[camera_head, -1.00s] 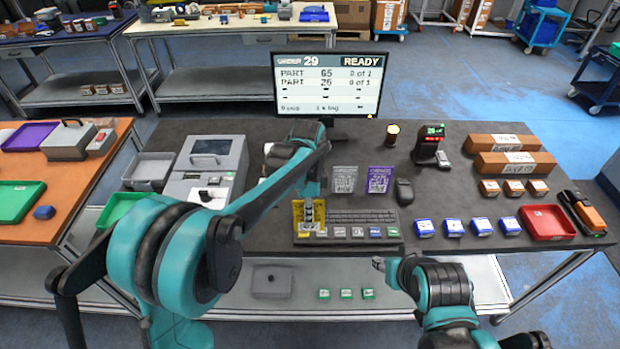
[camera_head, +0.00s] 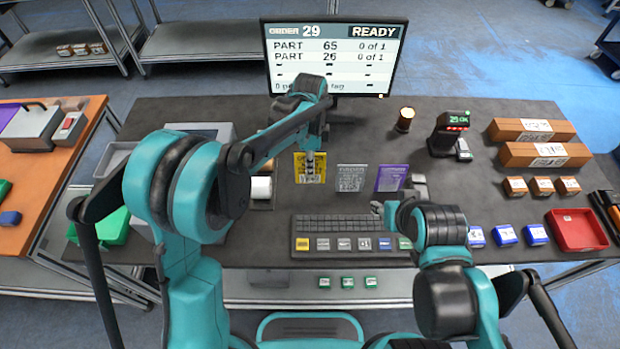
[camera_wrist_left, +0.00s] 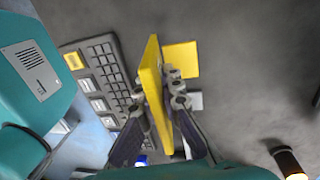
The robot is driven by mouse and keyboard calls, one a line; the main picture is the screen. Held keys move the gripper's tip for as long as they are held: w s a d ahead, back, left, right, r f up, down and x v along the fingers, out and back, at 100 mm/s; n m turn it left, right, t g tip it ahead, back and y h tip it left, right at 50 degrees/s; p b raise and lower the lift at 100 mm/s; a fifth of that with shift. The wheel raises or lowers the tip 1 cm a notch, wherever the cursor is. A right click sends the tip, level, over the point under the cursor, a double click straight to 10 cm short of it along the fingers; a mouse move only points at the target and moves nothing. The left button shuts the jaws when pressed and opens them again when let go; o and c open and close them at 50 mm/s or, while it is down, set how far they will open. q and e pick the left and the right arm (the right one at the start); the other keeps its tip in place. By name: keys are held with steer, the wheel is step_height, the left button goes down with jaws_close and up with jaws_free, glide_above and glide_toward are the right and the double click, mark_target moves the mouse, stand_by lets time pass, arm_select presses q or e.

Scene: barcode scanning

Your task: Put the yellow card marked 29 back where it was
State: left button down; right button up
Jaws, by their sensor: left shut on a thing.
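My left gripper (camera_head: 311,168) is shut on the yellow card (camera_head: 302,173), which stands up between its fingers. In the left wrist view the card (camera_wrist_left: 152,85) shows nearly edge-on. A flat yellow square (camera_wrist_left: 181,59) lies beyond the fingers in that view; I cannot tell whether it is a marking or another card. In the head view the held card is left of the grey card (camera_head: 351,178) and the purple card (camera_head: 391,178). I cannot tell whether it touches the table. My right gripper (camera_head: 379,209) is near the keyboard's right end; its jaws are unclear.
The keyboard (camera_head: 340,223) lies in front of the cards, with a row of coloured keys or tags. The monitor (camera_head: 333,57) stands behind, showing order 29. A scanner stand (camera_head: 449,133) and a small lamp (camera_head: 405,119) stand right. Dark table between them is clear.

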mark_target(310, 180)
arm_select(q)
step_height(310, 180, down, 6)
steer(key=shift+f+b, duration=0.1)
steer(key=shift+b, duration=0.55)
steer(key=c, duration=1.7)
jaws_free()
